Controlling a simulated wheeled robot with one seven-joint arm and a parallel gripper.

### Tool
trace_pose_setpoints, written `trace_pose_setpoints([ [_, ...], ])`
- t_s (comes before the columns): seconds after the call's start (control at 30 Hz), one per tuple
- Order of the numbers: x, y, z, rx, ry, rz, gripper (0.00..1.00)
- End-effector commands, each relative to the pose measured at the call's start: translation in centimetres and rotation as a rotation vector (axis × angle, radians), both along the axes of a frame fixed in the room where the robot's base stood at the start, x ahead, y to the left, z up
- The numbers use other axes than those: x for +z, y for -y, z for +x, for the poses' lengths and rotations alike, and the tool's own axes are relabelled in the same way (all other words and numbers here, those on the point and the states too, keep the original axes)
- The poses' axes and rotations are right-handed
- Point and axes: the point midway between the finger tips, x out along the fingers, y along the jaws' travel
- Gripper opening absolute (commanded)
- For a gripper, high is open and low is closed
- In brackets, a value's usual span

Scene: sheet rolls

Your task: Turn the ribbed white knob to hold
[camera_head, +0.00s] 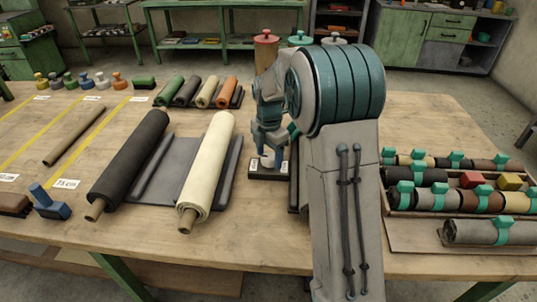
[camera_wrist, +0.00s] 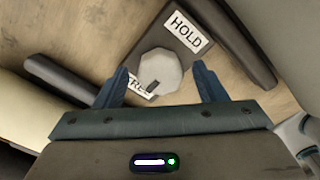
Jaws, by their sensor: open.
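The ribbed white knob (camera_wrist: 163,69) sits on a dark base plate (camera_wrist: 192,54), and a little of it shows below my gripper in the head view (camera_head: 267,160). A dark pointer mark on the knob is on the side of a white label, partly covered by my gripper, on which "RE" can be read. A second label reading HOLD (camera_wrist: 188,32) is on the opposite side of the knob. My gripper (camera_wrist: 160,67) is open, pointing down, with one blue finger on each side of the knob and visible gaps between.
A cream roll (camera_head: 208,165) and a black roll (camera_head: 130,160) lie left of the knob. A dark bar (camera_wrist: 237,42) lies beside the base plate. A rack with several banded rolls (camera_head: 455,198) stands on the right. Several small rolls (camera_head: 203,92) lie behind.

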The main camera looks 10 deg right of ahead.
Motion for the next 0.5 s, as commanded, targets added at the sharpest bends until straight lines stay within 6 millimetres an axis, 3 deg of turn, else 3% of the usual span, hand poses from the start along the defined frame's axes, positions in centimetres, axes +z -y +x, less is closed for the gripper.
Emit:
trace_pose_setpoints([
  [0.2, 0.00, 0.01, 0.00, 0.000, 0.000, 0.000, 0.65],
  [0.37, 0.02, 0.00, 0.01, 0.000, 0.001, 0.000, 0.20],
  [0.5, 0.04, 0.00, 0.02, -0.001, 0.001, 0.000, 0.20],
])
